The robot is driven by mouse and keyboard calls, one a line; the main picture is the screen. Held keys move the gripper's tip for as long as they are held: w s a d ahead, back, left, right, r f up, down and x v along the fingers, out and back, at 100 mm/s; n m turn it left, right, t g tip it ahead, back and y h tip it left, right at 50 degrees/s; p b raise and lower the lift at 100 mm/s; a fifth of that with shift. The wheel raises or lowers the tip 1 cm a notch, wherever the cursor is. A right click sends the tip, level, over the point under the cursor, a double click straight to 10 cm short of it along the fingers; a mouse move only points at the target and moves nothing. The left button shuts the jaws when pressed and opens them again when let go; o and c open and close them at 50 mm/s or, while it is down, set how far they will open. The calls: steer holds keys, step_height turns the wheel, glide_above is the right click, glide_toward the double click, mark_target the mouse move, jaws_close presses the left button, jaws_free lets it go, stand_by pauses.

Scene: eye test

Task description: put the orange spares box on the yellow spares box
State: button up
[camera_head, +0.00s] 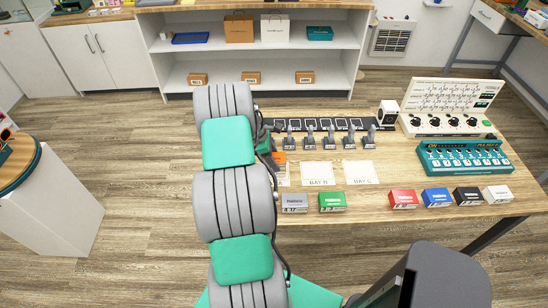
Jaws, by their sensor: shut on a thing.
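My gripper (269,148) is at the left end of the table, mostly hidden behind my own arm. It is shut on the orange spares box (279,158), of which only a small orange part shows at the fingertips. The box is above or at the far edge of a pale bay mat (283,176) that my arm partly covers; I cannot tell whether it touches anything below. I do not see the yellow spares box; my arm covers the left part of the table.
Grey (294,203), green (332,201), red (403,199), blue (437,198), black (467,196) and white (498,194) boxes line the front edge. Mats BAY B (318,174) and BAY C (361,173) are bare. Grey clamp-like devices (330,141) stand behind; a teal panel (464,158) is right.

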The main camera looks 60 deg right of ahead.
steer(key=o, duration=1.5)
steer(key=shift+f, duration=0.1)
steer(key=shift+c, duration=0.2)
steer(key=b+v, duration=0.2)
steer(key=v, duration=1)
steer(key=w+a+r+m+t+h, duration=0.1)
steer(key=w+a+r+t, duration=0.2)
steer(key=w+a+r, duration=0.65)
steer(key=w+a+r+m+t+y, duration=0.1)
steer(key=a+r+t, duration=0.1)
steer(key=a, duration=1.2)
steer(key=a+r+m+t, duration=0.2)
steer(key=a+r, duration=0.1)
steer(key=a, duration=1.1)
steer(key=s+a+m+t+y, duration=0.1)
steer(key=s+a, duration=0.3)
steer(key=a, duration=0.6)
steer(key=shift+f+y, duration=0.5)
